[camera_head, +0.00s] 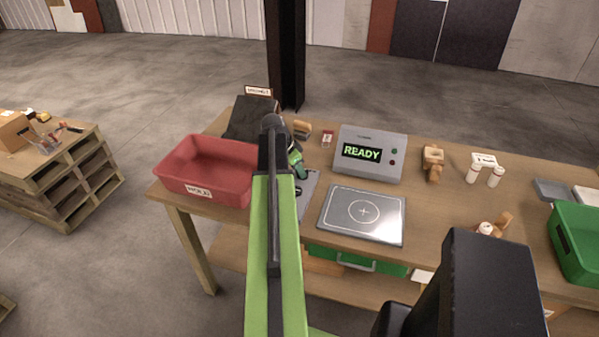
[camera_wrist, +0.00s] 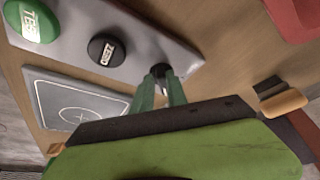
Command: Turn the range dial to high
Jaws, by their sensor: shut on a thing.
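The range dial (camera_wrist: 161,70) is a small dark knob at the end of a grey control panel (camera_wrist: 135,58) in the wrist view. My gripper (camera_wrist: 162,82) has its green fingers closed around the dial, which they partly hide, so its pointer and setting cannot be read. The panel also carries a green TEST button (camera_wrist: 29,20) and a black ZERO button (camera_wrist: 106,49). In the head view my gripper (camera_head: 299,165) reaches down over the panel (camera_head: 307,190), and my arm hides the dial and most of the panel.
A red HOLD bin (camera_head: 210,170) stands left of my arm. A grey display box (camera_head: 370,140) reads READY behind a metal plate (camera_head: 362,214) marked with a circled cross. Small wooden and white items stand farther right, near a green bin (camera_head: 578,240).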

